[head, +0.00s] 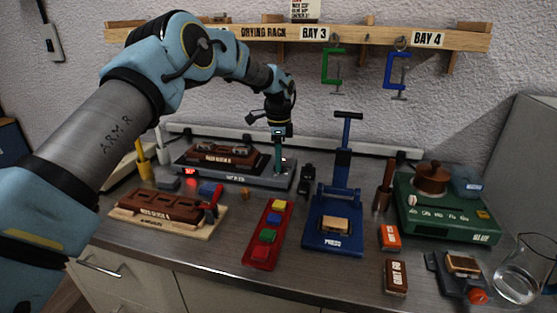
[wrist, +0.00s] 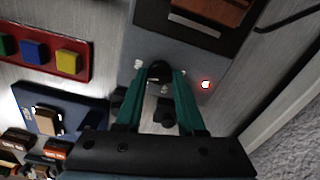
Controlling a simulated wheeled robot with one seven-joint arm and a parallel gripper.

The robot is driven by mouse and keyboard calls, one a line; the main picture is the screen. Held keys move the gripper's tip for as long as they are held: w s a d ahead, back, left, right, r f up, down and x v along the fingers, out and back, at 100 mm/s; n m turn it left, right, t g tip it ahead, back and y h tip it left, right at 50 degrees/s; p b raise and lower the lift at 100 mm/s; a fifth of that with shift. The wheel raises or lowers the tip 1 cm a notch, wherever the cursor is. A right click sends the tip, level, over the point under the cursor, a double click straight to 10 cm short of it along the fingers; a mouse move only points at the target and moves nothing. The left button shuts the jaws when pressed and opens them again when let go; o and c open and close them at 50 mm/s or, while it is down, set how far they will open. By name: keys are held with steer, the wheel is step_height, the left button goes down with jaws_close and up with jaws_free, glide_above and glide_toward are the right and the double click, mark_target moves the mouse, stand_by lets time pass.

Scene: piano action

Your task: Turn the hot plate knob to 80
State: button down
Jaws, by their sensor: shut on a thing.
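The hot plate (head: 260,181) is a long grey unit at the back of the bench, with a dark brown block on top. My gripper (head: 278,168) points down at its right end. In the wrist view the black knob (wrist: 160,70) sits between the teal fingertips of my gripper (wrist: 159,77), which is shut on it. Pale marks show on the grey panel around the knob. Their numbers and the knob's pointer cannot be read. A red light (wrist: 206,84) glows on the panel. The knob is hidden by the fingers in the head view.
A blue press (head: 335,238) with a tall lever stands right of the gripper. A red tray (head: 259,252) of coloured blocks and a pale wooden board (head: 205,232) lie in front. A green unit (head: 450,222) stands at the right. A wooden rack (head: 230,33) hangs above.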

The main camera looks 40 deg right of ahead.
steer(key=shift+m, duration=1.2)
steer(key=c, duration=0.5)
jaws_free()
step_height(320, 180, up, 11)
steer(key=b, duration=0.2)
steer(key=shift+f+b, duration=0.1)
steer(key=shift+b, duration=0.2)
steer(key=shift+w+a, duration=0.1)
